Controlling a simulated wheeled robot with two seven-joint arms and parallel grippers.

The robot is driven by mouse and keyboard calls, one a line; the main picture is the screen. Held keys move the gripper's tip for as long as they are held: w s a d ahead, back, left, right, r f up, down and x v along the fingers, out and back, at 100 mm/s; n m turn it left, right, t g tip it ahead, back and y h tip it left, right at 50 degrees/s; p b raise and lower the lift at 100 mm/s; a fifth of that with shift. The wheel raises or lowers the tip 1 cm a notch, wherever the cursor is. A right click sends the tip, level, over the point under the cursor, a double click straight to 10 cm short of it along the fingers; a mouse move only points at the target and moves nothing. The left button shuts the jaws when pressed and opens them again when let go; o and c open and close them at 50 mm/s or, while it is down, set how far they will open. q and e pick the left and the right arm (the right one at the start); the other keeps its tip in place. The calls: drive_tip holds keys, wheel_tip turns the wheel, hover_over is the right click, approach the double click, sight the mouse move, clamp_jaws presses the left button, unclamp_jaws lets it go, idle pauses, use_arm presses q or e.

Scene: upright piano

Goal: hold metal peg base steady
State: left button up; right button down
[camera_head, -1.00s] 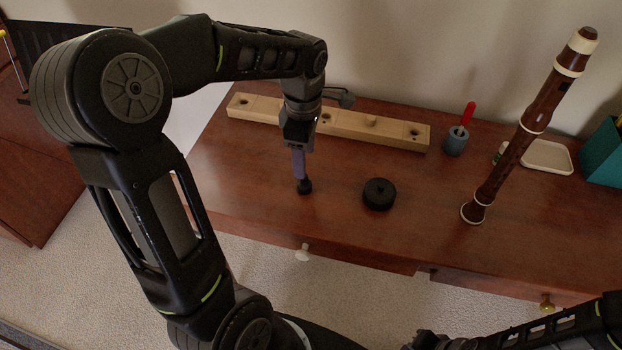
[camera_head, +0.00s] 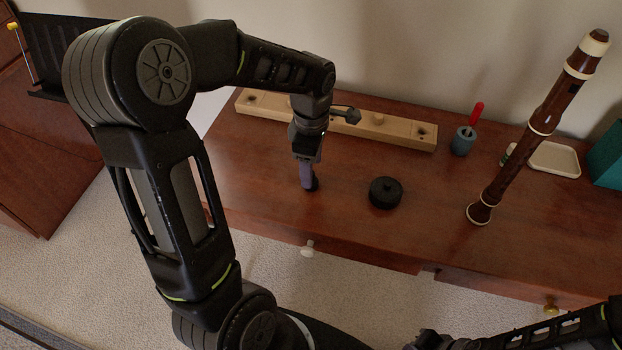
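A short black round piece with a small hole in its top, which I take for the metal peg base (camera_head: 385,192), sits flat on the reddish-brown wooden top (camera_head: 350,222). My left gripper (camera_head: 309,184) points down to the left of the black piece, clearly apart from it. Its purple-grey fingers end in a dark tip close to the wood. They look close together, but I cannot tell whether they are shut or hold something. My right arm comes in at the bottom right. Its dark end (camera_head: 428,341) is cut by the frame edge, and its finger state is unclear.
A long pale wooden block with holes (camera_head: 400,131) lies along the back. A blue-grey cup (camera_head: 462,142) with a red-handled tool (camera_head: 476,114), a cream tray (camera_head: 553,158) and an upright brown wind instrument (camera_head: 537,120) stand to the right. The wood around the black piece is clear.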

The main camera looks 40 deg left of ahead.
use_arm(q)
wheel_tip(320, 180, down, 4)
drive_tip(key=shift+r, duration=0.2)
idle(0.5)
clamp_jaws()
idle(0.4)
